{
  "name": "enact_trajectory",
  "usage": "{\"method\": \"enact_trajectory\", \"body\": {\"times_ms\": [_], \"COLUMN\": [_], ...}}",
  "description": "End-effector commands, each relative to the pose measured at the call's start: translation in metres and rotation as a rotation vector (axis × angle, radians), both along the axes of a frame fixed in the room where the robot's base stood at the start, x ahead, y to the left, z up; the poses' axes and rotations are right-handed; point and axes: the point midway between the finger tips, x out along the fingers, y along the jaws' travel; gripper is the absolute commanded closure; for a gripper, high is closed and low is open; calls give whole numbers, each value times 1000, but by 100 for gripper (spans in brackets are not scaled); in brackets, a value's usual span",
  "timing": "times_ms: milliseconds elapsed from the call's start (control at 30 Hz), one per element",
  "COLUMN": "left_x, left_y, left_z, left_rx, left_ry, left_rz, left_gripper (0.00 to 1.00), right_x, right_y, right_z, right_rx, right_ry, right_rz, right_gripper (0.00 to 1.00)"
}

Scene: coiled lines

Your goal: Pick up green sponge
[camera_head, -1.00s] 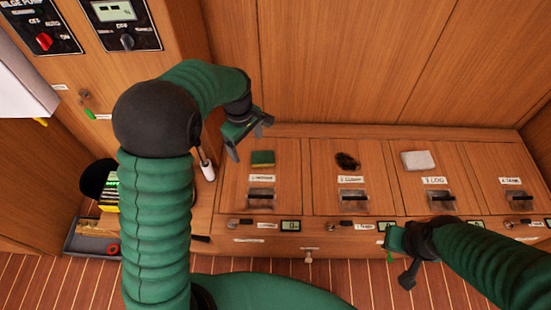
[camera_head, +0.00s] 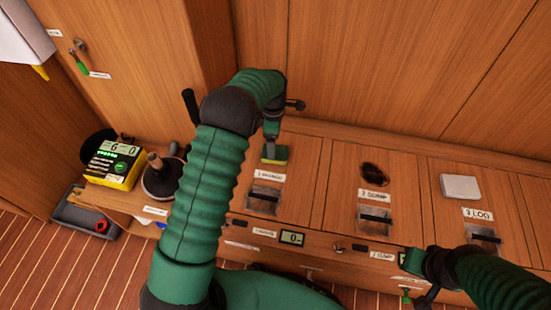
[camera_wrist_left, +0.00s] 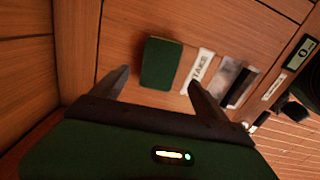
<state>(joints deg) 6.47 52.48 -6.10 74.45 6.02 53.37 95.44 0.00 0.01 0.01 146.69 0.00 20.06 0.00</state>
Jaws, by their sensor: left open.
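The green sponge (camera_head: 276,155), with a yellowish edge, lies on the wooden bench top behind the leftmost label. In the left wrist view the sponge (camera_wrist_left: 161,63) is a dark green block just beyond the fingertips, between their two lines. My left gripper (camera_wrist_left: 160,86) is open and empty, its fingers spread wider than the sponge. In the head view my left gripper (camera_head: 271,136) hangs at the sponge's far side and partly covers it; whether they touch is unclear. My right gripper (camera_head: 416,285) is low at the bench front, away from the sponge; its jaw opening is unclear.
A dark clump (camera_head: 374,175) and a white block (camera_head: 460,187) lie on the bench top to the right. Handled recesses and labels line its front part. A yellow meter (camera_head: 113,165) and a round dark object with a wooden handle (camera_head: 163,178) stand at the left. A wooden wall rises behind.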

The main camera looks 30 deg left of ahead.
Motion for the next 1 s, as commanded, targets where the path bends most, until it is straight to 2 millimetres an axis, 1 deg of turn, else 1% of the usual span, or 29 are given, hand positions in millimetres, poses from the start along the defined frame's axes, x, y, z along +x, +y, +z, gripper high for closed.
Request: {"method": "enact_trajectory", "body": {"times_ms": [33,167,300,400,467,633,667,1000], "left_x": [0,1,3,4,4,4,4,4], "left_y": [0,-1,-3,-4,-4,-4,-4,-4], "left_z": [-8,-19,-48,-62,-64,-61,-61,-61], "left_rx": [0,-1,-1,-1,-1,-1,-1,-1], "left_ry": [0,-1,1,0,-1,-1,-1,-1], "left_rz": [0,-1,-1,-1,-1,-1,-1,-1], "left_gripper": [15,15,15,15,15,15,18,63], "right_x": [0,0,0,0,0,0,0,0], "right_y": [0,0,0,0,0,0,0,0], "right_z": [-5,-12,-37,-45,-46,-43,-43,-43], "right_rx": [0,0,0,0,0,0,0,0], "right_ry": [0,0,0,0,0,-1,-1,0], "right_rz": [0,0,0,0,0,0,0,0], "right_gripper": [100,100,100,100,100,100,100,100]}}
